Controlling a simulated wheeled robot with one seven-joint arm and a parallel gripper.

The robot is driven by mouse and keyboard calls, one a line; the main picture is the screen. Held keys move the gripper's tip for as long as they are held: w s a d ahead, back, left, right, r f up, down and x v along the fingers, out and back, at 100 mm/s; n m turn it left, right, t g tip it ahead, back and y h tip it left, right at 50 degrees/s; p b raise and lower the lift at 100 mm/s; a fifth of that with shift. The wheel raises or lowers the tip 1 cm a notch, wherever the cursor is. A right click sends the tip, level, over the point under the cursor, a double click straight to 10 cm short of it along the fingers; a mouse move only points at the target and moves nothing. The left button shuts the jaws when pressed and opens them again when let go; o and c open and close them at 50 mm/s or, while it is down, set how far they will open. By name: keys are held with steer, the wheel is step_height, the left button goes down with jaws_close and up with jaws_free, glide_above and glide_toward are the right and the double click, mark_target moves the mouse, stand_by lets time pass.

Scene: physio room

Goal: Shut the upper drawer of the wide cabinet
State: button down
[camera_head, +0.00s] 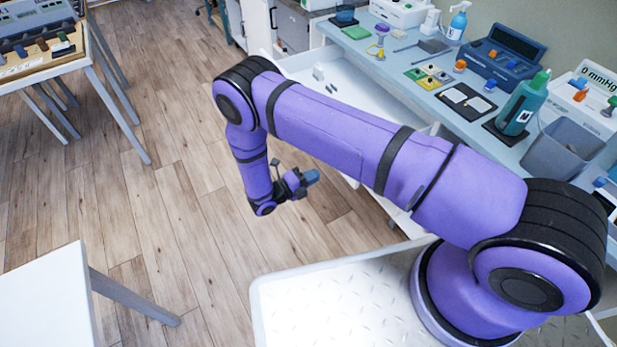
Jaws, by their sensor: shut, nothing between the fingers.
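The wide cabinet has a pale blue top (452,112) and stands along the right side. A white drawer (345,92) sticks out from under that top, open, with small white items (320,74) inside near its far end. My upper arm crosses in front of the drawer and hides much of it, including most of its front. My gripper (313,177) is shut and empty. It hangs over the floor, left of the cabinet and nearer than the visible drawer interior. I cannot tell its exact distance from the drawer front.
The cabinet top carries a green bottle (522,104), a grey bin (563,150), a dark blue case (497,62) and several small items. A white table (45,302) is at lower left, another table (62,66) at upper left. Wooden floor (165,205) between them is clear.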

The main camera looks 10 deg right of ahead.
steer(key=x, duration=1)
steer(key=x, duration=3.2)
steer(key=shift+d+f, duration=0.15)
steer(key=shift+d, duration=0.25)
steer(key=shift+w+d, duration=0.1)
steer(key=shift+a, duration=0.55)
steer(key=v, duration=1.4)
steer(key=shift+d, duration=0.1)
